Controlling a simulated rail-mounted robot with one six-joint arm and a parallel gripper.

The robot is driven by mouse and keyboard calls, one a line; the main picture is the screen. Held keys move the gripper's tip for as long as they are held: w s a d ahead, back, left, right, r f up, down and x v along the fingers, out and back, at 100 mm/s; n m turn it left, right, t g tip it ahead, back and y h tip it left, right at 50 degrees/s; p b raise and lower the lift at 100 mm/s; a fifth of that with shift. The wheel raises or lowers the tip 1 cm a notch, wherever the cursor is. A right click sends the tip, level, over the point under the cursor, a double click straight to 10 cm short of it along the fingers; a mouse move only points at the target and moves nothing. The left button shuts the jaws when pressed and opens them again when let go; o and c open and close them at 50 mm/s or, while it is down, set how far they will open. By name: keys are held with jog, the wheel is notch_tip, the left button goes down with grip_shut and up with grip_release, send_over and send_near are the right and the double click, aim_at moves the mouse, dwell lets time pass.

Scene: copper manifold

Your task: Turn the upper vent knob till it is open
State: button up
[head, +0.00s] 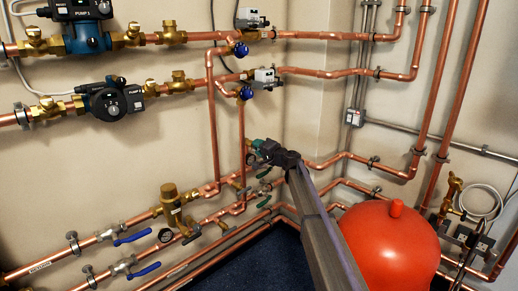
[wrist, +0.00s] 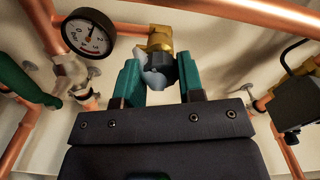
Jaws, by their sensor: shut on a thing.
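My gripper (head: 258,148) is at the pipes near the wall corner in the head view. In the wrist view, the two teal fingers of my gripper (wrist: 160,82) stand on either side of a grey and dark vent knob (wrist: 157,72) and are shut on it. The knob sits on a brass fitting (wrist: 160,40) under a copper pipe. Its far side is hidden, and I cannot tell how far it is turned. In the head view my gripper covers the knob.
A pressure gauge (wrist: 90,35) is close to the left of my gripper, with a green lever (wrist: 22,80) farther left. A dark box (wrist: 298,103) is at the right. In the head view, two blue knobs (head: 241,49) (head: 246,93) are above, and a red tank (head: 388,250) stands at lower right.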

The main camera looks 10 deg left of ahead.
dwell(0.4)
jog(key=o, duration=0.9)
jog(key=v, duration=1)
jog(key=shift+s+d, duration=0.25)
jog(key=shift+d, duration=0.05)
